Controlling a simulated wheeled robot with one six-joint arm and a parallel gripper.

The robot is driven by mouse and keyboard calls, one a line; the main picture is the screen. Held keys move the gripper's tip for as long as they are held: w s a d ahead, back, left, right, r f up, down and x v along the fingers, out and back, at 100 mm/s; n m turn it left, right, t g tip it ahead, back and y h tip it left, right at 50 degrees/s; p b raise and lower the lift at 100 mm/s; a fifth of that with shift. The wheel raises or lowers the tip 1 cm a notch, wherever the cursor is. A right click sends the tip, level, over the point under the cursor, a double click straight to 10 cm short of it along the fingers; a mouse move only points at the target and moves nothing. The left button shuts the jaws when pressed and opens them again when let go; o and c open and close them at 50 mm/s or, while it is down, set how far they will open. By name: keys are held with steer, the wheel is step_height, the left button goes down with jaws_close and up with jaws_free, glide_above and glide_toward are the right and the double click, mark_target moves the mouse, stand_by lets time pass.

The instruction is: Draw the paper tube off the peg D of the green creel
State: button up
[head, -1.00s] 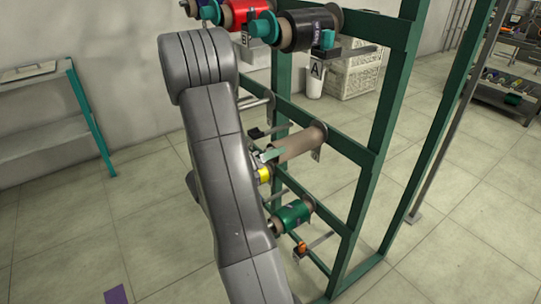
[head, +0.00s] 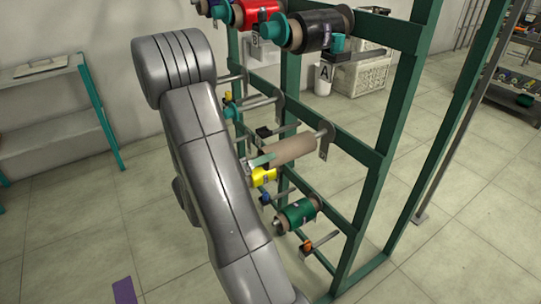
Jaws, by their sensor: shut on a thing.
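The brown paper tube (head: 292,150) is on a middle-row peg (head: 324,131) of the green creel (head: 345,145). A short length of bare peg shows between the tube's right end and the peg's mounting plate. No letter is readable at this peg. My gripper (head: 262,160) is at the tube's left, outer end, shut on it.
Above are a black bobbin (head: 303,31) and a red bobbin (head: 256,13). Bare pegs stand behind the tube. A shelf (head: 45,70) is at the left, with open floor between.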

steer(key=p+v, duration=0.1)
steer(key=v, duration=0.6)
steer(key=p+v, duration=0.3)
steer(key=v, duration=0.6)
steer(key=shift+s+a, duration=0.2)
steer(key=shift+a, duration=0.1)
